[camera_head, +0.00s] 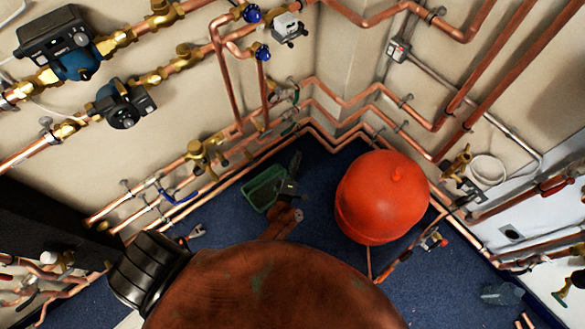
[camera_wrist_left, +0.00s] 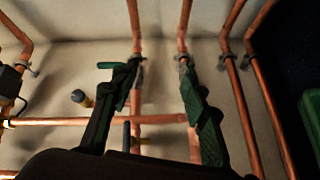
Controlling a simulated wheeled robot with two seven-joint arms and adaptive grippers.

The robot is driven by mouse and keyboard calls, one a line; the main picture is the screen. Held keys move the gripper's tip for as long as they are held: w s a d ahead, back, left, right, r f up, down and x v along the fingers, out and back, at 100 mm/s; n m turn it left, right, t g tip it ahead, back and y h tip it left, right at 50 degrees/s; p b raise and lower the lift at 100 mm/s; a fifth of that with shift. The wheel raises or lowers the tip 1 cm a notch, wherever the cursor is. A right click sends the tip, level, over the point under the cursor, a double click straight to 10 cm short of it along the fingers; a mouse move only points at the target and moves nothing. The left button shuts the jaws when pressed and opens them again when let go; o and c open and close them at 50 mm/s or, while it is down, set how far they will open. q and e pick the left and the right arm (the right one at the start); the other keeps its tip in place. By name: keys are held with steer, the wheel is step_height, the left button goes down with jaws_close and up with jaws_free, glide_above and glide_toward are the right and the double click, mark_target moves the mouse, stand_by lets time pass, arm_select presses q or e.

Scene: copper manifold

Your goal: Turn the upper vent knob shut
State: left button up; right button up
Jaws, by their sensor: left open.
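Two blue knobs show at the top of the head view, an upper one (camera_head: 252,14) and a lower one (camera_head: 263,52), both on copper pipework. I cannot tell for sure which is the vent knob. My left gripper (camera_head: 295,168) is in the middle of the head view, below and apart from both knobs. In the left wrist view, its two dark fingers with green pads (camera_wrist_left: 160,85) stand wide apart with nothing gripped. Copper pipes run behind them. A small dark-capped brass fitting (camera_wrist_left: 82,98) sits left of the fingers. My right gripper is out of view.
A red round vessel (camera_head: 382,198) stands on the blue floor right of my gripper. Copper pipes (camera_head: 330,130) line both walls. Pumps (camera_head: 75,55) hang at upper left.

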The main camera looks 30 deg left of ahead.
arm_select(q)
steer(key=shift+s+d+f+m+h, duration=0.25)
steer(key=shift+s+f+m+h, duration=0.35)
steer(key=shift+s+f+m, duration=0.45)
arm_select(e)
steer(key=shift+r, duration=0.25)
arm_select(q)
steer(key=shift+f+n, duration=0.1)
steer(key=shift+n, duration=0.15)
